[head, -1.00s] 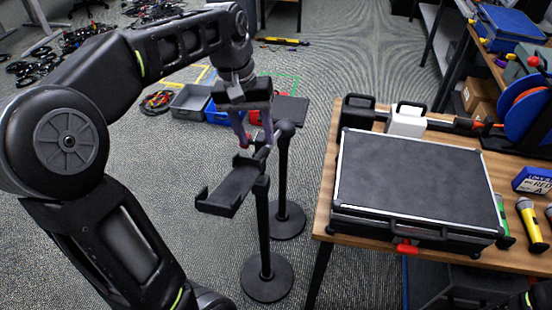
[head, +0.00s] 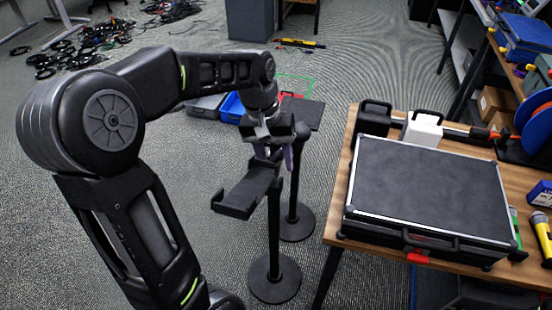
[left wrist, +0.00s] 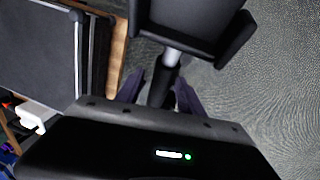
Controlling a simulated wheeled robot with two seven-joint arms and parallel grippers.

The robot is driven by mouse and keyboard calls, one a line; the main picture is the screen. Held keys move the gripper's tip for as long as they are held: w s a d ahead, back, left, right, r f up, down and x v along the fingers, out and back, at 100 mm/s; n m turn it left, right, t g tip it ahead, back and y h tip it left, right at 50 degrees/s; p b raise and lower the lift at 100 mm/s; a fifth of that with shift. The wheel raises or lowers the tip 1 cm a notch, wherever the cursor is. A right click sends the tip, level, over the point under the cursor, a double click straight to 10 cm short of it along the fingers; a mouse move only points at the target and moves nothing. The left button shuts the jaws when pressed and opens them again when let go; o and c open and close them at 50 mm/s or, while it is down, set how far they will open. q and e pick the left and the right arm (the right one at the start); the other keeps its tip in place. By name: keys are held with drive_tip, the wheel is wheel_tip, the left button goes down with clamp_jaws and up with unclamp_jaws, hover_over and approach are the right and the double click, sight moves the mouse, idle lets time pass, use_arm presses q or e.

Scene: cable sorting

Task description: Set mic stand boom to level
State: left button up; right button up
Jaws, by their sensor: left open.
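The black mic stand (head: 274,235) stands upright on a round base on the floor, left of the table. At its top is a black bracket-like boom (head: 245,195), slanting down to the left. My left gripper (head: 272,155) is above and just behind the boom, fingers pointing down. In the left wrist view, the open fingers (left wrist: 160,88) sit either side of a dark shaft below the boom (left wrist: 190,30); I cannot tell whether they touch it. A second black stand (head: 296,185) is close behind. My right gripper is not in view.
A wooden table (head: 338,210) at the right carries a large black flight case (head: 430,190), with a white box (head: 422,129) behind it. Bins (head: 232,107) and loose cables (head: 75,45) lie on the floor behind. Open carpet lies left of the stand.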

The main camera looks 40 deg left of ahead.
use_arm(q)
drive_tip(key=shift+c, duration=0.4)
clamp_jaws()
idle(1.0)
